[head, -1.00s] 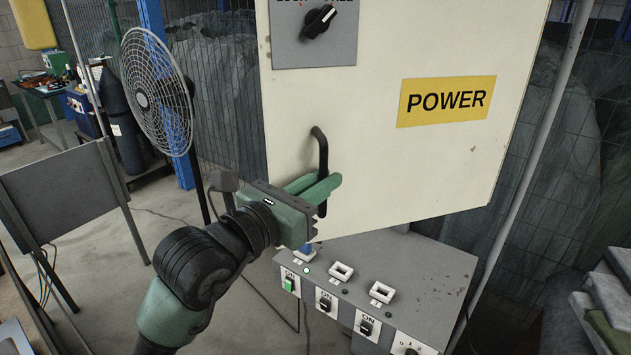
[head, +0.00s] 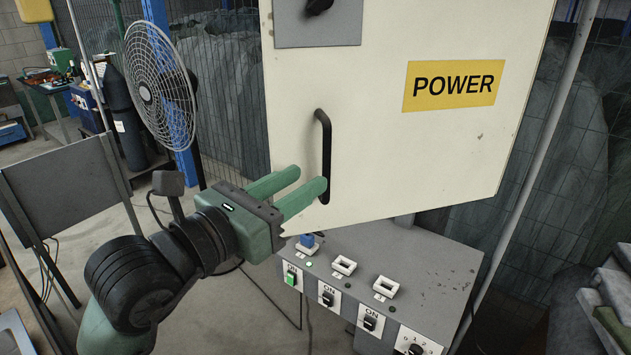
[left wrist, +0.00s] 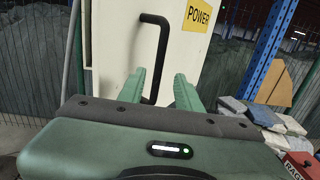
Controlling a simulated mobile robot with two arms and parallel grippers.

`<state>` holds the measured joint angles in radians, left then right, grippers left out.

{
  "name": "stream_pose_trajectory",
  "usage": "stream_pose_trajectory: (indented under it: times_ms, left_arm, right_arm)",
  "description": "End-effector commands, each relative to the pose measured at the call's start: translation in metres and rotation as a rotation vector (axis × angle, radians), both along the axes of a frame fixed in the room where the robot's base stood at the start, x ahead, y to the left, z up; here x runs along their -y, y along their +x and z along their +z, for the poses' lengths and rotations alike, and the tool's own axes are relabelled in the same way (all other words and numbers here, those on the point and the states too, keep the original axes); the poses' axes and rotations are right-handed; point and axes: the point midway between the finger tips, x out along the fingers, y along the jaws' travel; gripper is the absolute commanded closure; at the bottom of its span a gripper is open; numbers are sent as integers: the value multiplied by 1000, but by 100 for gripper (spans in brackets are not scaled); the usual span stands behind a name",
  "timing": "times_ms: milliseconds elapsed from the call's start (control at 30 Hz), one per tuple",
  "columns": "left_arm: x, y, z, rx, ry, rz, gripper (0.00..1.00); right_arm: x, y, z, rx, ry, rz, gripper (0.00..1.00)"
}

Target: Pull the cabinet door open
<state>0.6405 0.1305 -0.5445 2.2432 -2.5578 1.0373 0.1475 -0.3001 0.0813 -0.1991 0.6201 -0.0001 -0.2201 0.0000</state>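The cream cabinet door (head: 400,160) carries a yellow POWER sign (head: 453,85) and a black upright bar handle (head: 326,140) near its left side. No open gap shows along the door's visible edges. My left gripper (head: 311,177) is open, its two green fingers apart and pointing at the handle's lower part. In the left wrist view the handle (left wrist: 162,55) stands ahead, its lower part seen between the fingertips (left wrist: 158,80). The fingers are not closed on it; whether one touches it I cannot tell. My right gripper is not in view.
A grey switch box (head: 430,270) with several switches sits below the door. A rotary knob plate (head: 340,30) is above the handle. A fan (head: 160,85) and a grey panel (head: 70,185) stand left. Wire fencing is behind.

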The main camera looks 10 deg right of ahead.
Motion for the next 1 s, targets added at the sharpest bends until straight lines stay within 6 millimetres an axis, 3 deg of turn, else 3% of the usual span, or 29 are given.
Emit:
stream_pose_trajectory:
  times_ms: [367, 500, 700, 767, 867, 1000]
  left_arm:
    - [-8, -6, 0, -1, 1, 0, 66]
    - [-6, -11, 1, -7, -25, -22, 66]
    - [-3, -48, 23, -76, -325, -209, 66]
    - [-13, -60, 36, -116, -481, -272, 66]
    - [-43, -70, 58, -189, -765, -341, 66]
    - [-107, -59, 69, -318, -1181, -349, 66]
  right_arm:
    - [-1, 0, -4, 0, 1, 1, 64]
    - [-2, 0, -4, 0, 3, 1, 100]
    - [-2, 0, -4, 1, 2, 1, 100]
    - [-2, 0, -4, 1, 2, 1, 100]
    - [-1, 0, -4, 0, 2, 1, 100]
    - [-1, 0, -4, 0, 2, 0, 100]
